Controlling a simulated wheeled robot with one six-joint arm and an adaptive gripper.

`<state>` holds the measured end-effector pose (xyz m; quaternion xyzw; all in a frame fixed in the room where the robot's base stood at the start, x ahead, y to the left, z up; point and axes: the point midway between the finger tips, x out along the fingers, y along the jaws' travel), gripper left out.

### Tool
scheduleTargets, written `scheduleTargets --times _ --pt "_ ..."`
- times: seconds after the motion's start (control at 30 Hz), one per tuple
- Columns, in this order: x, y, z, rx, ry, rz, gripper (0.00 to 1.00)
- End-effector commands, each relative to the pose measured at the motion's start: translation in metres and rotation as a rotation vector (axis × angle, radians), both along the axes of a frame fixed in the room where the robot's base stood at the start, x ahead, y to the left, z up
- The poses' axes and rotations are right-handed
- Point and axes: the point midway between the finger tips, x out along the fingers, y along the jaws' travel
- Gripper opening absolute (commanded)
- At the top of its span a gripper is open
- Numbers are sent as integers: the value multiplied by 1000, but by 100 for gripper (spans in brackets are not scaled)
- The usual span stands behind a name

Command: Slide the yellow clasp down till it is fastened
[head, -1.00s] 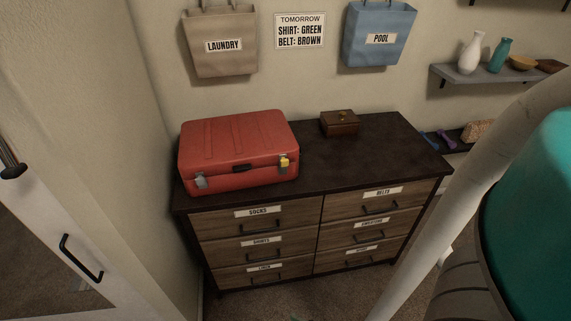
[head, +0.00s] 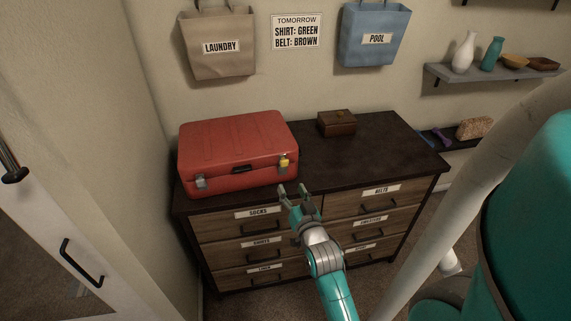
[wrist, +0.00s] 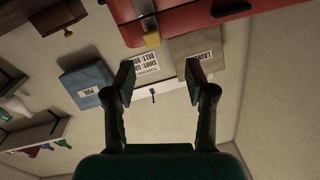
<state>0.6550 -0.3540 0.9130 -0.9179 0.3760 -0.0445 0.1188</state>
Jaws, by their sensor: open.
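The yellow clasp (head: 284,162) is on the front right of the red suitcase (head: 236,145), which lies closed on the dresser. The clasp sits at the top of its grey metal latch. The clasp also shows in the wrist view (wrist: 152,40), upside down, beyond my fingers. A second latch, grey (head: 200,182), is at the suitcase's front left. My gripper (head: 292,188) is open and empty, in front of the dresser's top edge, a little below the clasp and apart from it. In the wrist view my gripper (wrist: 160,75) has its two fingers spread wide.
The dresser (head: 370,150) has labelled drawers with dark handles below the suitcase. A small wooden box (head: 337,124) stands right of the suitcase. Laundry (head: 221,48) and pool (head: 374,35) bags hang on the wall behind. The dresser top between suitcase and box is clear.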

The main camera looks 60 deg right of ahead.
Motion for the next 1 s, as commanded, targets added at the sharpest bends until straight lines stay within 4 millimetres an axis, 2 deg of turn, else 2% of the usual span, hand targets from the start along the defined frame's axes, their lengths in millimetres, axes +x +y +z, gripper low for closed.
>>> scheduleTargets --times 0.1,0.27,0.73,1.0 --pt "0 -16 7 0 -10 -21 55" --pt "5 -24 8 0 -13 -25 55" --pt "55 -74 8 -1 -11 -23 55" --pt "73 -92 7 0 -10 -23 55"
